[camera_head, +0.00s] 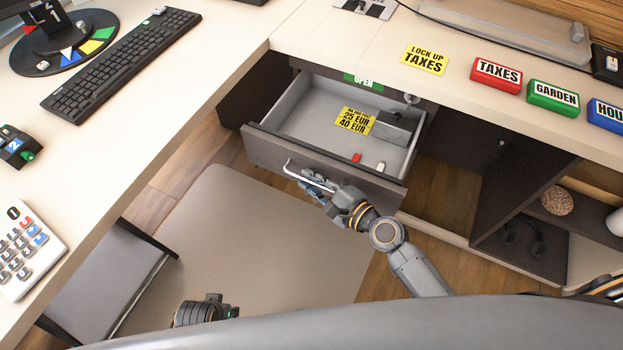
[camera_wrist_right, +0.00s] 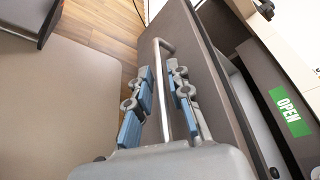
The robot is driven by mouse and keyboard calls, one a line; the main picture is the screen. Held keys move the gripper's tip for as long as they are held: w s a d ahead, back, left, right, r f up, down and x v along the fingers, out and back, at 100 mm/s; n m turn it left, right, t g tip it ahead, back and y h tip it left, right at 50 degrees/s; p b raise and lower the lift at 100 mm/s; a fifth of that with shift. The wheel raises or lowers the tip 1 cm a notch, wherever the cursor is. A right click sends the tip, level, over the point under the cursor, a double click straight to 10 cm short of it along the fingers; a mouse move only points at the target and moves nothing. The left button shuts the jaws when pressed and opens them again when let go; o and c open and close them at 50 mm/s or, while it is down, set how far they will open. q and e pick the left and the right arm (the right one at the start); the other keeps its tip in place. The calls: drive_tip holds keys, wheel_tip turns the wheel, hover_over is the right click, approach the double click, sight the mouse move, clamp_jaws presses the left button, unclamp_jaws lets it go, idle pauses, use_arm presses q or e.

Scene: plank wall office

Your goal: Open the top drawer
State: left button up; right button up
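The top drawer (camera_head: 275,148) stands pulled well out from under the desk, its grey inside showing. A thin metal bar handle (camera_head: 305,178) is on its dark front; it also shows in the wrist view (camera_wrist_right: 163,62). My right gripper (camera_head: 320,189) is at the handle, and in the wrist view the bar runs between its close-set blue-padded fingers (camera_wrist_right: 164,90). It looks shut on the bar. My left gripper (camera_head: 222,308) is low in the head view, away from the drawer; its fingers are partly hidden and too small to read.
The drawer holds a yellow note (camera_head: 355,120), a grey box (camera_head: 393,130) and small red and white items. A green OPEN label (camera_head: 363,81) is at the desk edge above. An open shelf (camera_head: 520,240) stands at right.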

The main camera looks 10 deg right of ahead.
drive_tip(key=shift+o, duration=0.3)
drive_tip(key=v, duration=1.2)
